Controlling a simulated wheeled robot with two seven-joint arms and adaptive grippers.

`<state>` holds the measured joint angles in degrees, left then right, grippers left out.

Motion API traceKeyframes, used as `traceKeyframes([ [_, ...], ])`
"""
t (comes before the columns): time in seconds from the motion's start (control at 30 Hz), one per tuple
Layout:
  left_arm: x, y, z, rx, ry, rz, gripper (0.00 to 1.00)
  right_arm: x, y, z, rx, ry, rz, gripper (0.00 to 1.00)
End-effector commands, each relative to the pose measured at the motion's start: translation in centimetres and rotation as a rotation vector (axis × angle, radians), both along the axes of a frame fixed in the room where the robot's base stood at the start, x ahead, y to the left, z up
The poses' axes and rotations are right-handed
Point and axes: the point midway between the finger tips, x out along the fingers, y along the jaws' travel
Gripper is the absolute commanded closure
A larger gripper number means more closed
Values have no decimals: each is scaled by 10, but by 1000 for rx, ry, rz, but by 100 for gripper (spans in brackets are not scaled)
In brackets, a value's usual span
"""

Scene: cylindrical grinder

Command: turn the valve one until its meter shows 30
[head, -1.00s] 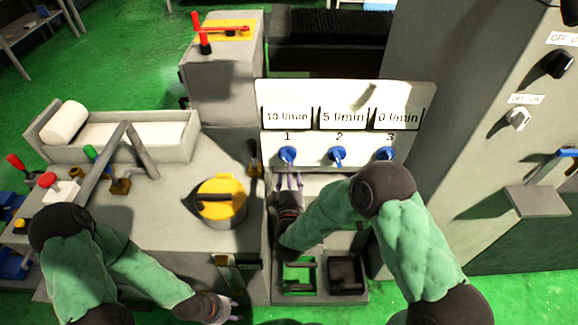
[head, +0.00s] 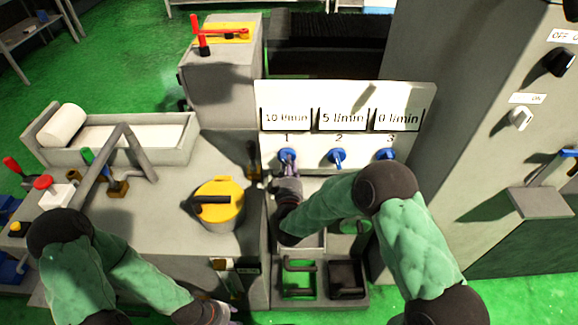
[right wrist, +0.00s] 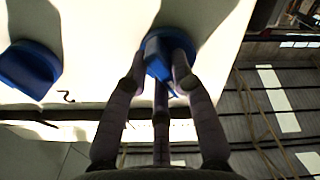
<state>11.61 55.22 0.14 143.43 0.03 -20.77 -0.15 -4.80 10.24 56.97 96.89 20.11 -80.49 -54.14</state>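Valve one (head: 287,154) is a blue knob under the number 1 on the white panel (head: 350,93). The meter (head: 286,118) above it reads 10 l/min. My right gripper (head: 288,168) is at valve one, its fingers in front of the knob's lower part. In the right wrist view my right gripper's fingers (right wrist: 160,75) close in on both sides of the blue knob (right wrist: 160,47) and seem to touch it. My left gripper (head: 228,312) is low at the bottom edge of the head view, partly cut off, and away from the panel.
Valve two (head: 337,157) and valve three (head: 386,154) sit to the right, with meters at 5 and 0 l/min. A yellow-topped pot (head: 220,203) stands on the grey machine at left. A tall grey cabinet (head: 465,130) bounds the right side.

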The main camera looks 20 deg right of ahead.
Motion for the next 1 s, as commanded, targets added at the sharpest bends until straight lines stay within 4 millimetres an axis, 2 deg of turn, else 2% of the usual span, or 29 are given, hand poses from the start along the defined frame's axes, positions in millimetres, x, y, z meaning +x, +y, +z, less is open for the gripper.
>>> traceKeyframes([
  [0.27,0,0,2,0,0,0,60,0,0,0,-25,8,1,100],
  [0.47,0,0,7,0,0,0,60,0,0,1,-115,34,1,100],
  [1.0,0,0,30,0,0,0,60,0,0,6,-580,168,0,100],
])
